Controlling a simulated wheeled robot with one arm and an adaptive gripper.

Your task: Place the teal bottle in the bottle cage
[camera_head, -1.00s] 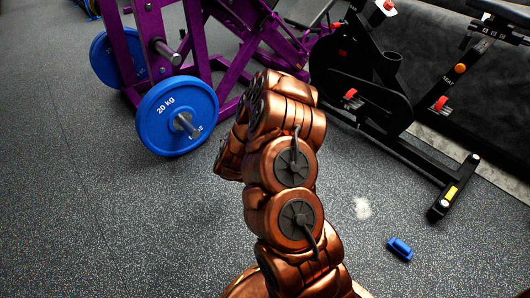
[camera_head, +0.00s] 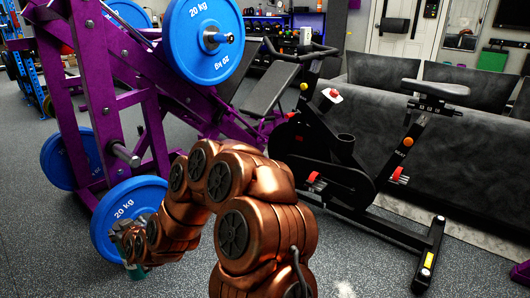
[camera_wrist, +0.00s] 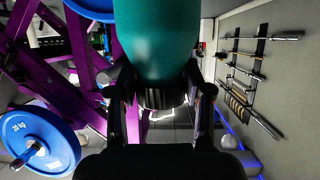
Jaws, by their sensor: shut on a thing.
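In the wrist view the teal bottle (camera_wrist: 155,40) fills the upper middle, with a dark ridged end (camera_wrist: 162,98) toward me. My gripper (camera_wrist: 163,88) is shut on it, one black finger on each side. In the head view my gripper (camera_head: 127,252) is low at the left, in front of the lower blue plate. Only a small teal part of the bottle (camera_head: 136,272) shows below it. A black cup-shaped part (camera_head: 344,146) on the exercise bike's frame may be the bottle cage; I cannot see into it.
The exercise bike (camera_head: 340,185) stands right of my arm, with its rear foot bar (camera_head: 430,255) on the floor. A purple rack (camera_head: 95,90) with blue plates (camera_head: 203,40) stands left, close to my gripper. A dark sofa (camera_head: 460,150) is behind the bike. Floor at lower left is clear.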

